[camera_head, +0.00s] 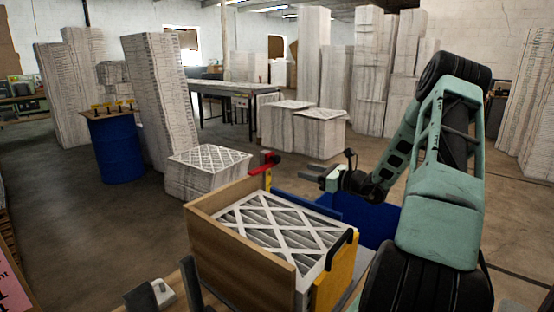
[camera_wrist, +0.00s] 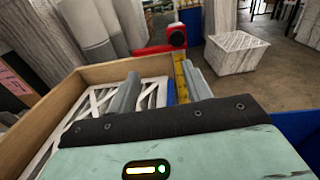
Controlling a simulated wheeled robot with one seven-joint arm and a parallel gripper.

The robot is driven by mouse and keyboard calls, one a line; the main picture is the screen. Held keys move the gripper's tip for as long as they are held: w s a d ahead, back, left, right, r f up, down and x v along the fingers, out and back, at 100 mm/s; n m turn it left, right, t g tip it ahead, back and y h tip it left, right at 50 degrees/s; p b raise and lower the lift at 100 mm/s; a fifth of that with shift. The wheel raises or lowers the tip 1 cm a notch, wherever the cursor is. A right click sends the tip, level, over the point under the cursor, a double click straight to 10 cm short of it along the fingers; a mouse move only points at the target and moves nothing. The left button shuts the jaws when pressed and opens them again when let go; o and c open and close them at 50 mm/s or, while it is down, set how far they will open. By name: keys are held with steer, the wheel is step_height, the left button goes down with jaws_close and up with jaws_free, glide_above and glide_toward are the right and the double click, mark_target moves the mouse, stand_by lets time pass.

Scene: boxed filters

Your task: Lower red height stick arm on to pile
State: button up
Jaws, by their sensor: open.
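The red height stick arm (camera_head: 264,162) sticks out level from the top of a yellow post at the back of the wooden box. The pile of white filters (camera_head: 273,232) lies in the wooden box (camera_head: 240,253), below the arm's height. My gripper (camera_head: 312,173) is right of the red arm, apart from it. In the wrist view my gripper (camera_wrist: 160,90) has its two grey fingers spread, with nothing between them.
A blue panel (camera_head: 370,218) stands right of the box. A yellow plate (camera_head: 335,275) with a black handle is at its front right. A stack of filters (camera_head: 207,172) stands behind the box. A blue drum (camera_head: 118,148) is further left. Open floor lies between.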

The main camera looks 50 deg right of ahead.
mark_target(278, 159)
steer(key=shift+m+h, duration=0.6)
steer(key=shift+h, duration=0.2)
steer(key=w+p, duration=0.2)
steer(key=w, duration=0.3)
steer(key=w+p, duration=0.2)
steer(key=w, duration=0.3)
steer(key=w+d+p, duration=0.1)
steer(key=w+p, duration=0.1)
steer(key=w, duration=0.4)
steer(key=shift+d, duration=0.1)
steer(key=shift+f, duration=0.1)
